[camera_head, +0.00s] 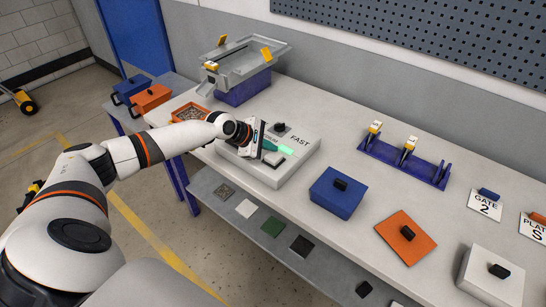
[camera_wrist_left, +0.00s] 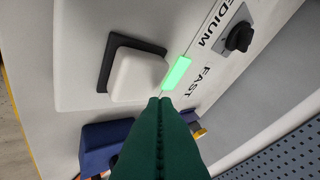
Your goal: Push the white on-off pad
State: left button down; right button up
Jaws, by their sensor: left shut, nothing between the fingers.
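The white on-off pad (camera_head: 273,158) sits on a dark base on the white control box (camera_head: 296,168). In the left wrist view the pad (camera_wrist_left: 138,75) is a rounded white block in a dark frame. My left gripper (camera_head: 270,146) is shut and empty, its green fingers reaching over the box by the pad. In the left wrist view the closed fingertips (camera_wrist_left: 160,101) appear close by the pad's corner; I cannot tell whether they touch it. A lit green bar (camera_wrist_left: 176,73) glows beside the pad. My right gripper is not in view.
A dark knob (camera_wrist_left: 238,38) stands on the box near the FAST label. A blue box (camera_head: 338,192) and an orange plate (camera_head: 405,237) lie to the right on the table. A grey tray machine (camera_head: 245,62) stands behind left.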

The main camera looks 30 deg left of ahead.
aim_at(270, 157)
pick_arm(q)
jog(key=shift+f, duration=0.15)
dwell(0.3)
jog(key=shift+f, duration=0.3)
jog(key=shift+f, duration=0.75)
dwell(0.6)
jog(key=shift+r+p, duration=1.2)
jog(key=shift+p, duration=0.15)
notch_tip(270, 157, up, 6)
jog(key=p, duration=0.7)
